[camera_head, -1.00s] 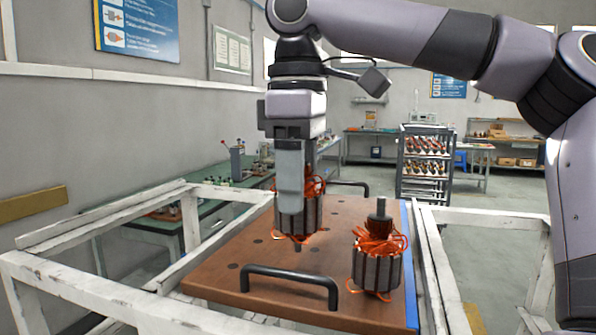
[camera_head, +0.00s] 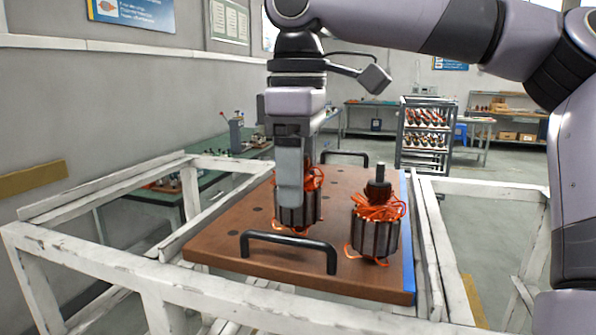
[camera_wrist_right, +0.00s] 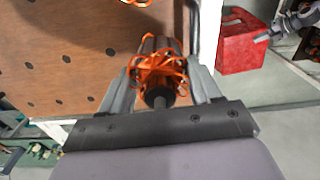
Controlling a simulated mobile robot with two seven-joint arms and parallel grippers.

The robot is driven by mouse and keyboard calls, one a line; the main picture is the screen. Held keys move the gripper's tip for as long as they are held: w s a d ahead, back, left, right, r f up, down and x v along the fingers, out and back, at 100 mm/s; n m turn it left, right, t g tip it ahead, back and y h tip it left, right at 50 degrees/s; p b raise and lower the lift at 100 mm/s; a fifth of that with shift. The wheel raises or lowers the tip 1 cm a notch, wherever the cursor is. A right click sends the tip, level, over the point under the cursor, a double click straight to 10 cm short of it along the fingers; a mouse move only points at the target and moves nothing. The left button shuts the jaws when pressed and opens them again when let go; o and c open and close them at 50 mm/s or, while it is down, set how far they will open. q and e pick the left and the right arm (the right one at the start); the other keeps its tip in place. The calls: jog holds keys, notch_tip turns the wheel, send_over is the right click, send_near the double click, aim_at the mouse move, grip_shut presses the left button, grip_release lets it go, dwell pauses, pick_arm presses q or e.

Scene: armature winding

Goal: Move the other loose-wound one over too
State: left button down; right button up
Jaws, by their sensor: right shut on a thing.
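My right gripper (camera_head: 291,205) is shut on an armature (camera_head: 312,205) with loose orange windings and a dark slotted core. It holds the armature upright at the brown board (camera_head: 225,227), with its lower shaft end no longer visible. I cannot tell whether the core rests on the board. The right wrist view shows this armature (camera_wrist_right: 158,62) between both fingers. A second loose-wound armature (camera_head: 374,235) stands upright on the board to the right, its dark shaft up, apart from the gripper. My left gripper is not in view.
The board has rows of holes and black handles at the front (camera_head: 288,240) and back (camera_head: 343,155). A white frame (camera_head: 110,265) surrounds it. A rack (camera_head: 424,135) of armatures stands behind. A red container (camera_wrist_right: 240,42) shows in the wrist view.

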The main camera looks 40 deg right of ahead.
jog(key=shift+f, duration=1.1)
dwell(0.8)
jog(key=o, duration=1.6)
jog(key=shift+f, duration=0.1)
jog(key=shift+r, duration=3.65)
